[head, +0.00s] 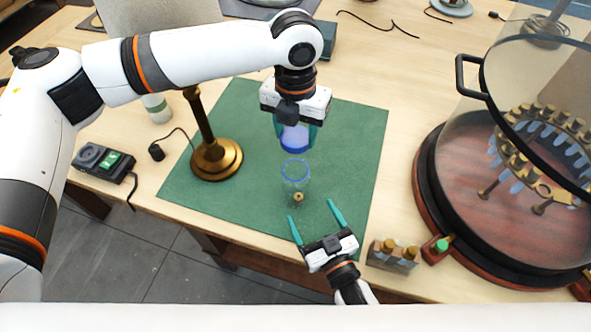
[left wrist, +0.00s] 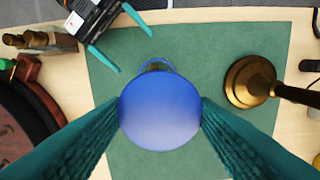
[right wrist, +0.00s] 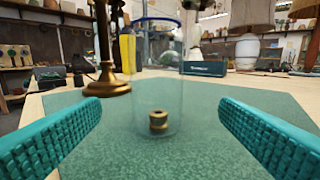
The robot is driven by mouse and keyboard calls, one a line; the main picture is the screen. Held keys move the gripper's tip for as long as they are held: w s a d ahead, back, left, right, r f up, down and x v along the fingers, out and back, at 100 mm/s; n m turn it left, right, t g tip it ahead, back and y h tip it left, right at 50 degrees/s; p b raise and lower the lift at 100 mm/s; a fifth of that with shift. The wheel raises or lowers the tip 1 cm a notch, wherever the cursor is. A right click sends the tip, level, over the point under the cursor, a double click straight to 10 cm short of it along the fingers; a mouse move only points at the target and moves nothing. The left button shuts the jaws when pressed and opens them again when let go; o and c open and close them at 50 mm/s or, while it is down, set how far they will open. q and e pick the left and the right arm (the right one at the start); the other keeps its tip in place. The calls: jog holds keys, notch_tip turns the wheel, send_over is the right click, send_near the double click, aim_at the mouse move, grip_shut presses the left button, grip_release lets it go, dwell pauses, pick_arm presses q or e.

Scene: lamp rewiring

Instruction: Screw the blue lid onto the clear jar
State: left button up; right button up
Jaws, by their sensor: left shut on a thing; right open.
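The blue lid (head: 294,141) is in my left gripper (head: 295,128), which is shut on it above the mat. In the left wrist view the round blue lid (left wrist: 160,110) fills the space between the fingers and covers most of the jar. The clear jar (head: 295,178) stands upright on the green mat, with a blue rim and a small brass piece (right wrist: 158,122) inside. The lid is apart from the jar, higher up. My right gripper (head: 312,211) is open and empty in front of the jar. In the right wrist view the jar (right wrist: 157,85) stands beyond the open fingertips.
A brass lamp stand (head: 217,158) is left of the jar on the green mat (head: 355,130). A round glass-lidded case (head: 450,200) stands at the right. A small block with brass knobs (head: 393,255) lies near the front edge. The mat right of the jar is clear.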

pick_arm(q)
jog(key=shift+s+r, duration=0.2)
jog(key=shift+s, duration=0.3)
jog(key=shift+s+r, duration=0.2)
jog(key=shift+s, duration=0.25)
pick_arm(e)
jog(key=shift+s+r, duration=0.3)
jog(key=shift+s, duration=0.35)
pick_arm(q)
jog(key=shift+w, duration=0.15)
pick_arm(e)
jog(key=shift+w+a, duration=0.15)
jog(key=shift+w, duration=0.2)
pick_arm(q)
jog(key=shift+w+f, duration=0.15)
jog(key=shift+w, duration=0.05)
pick_arm(e)
jog(key=x, duration=1.1)
jog(key=shift+w, duration=0.3)
jog(key=c, duration=1.5)
pick_arm(q)
jog(key=shift+f, duration=2.5)
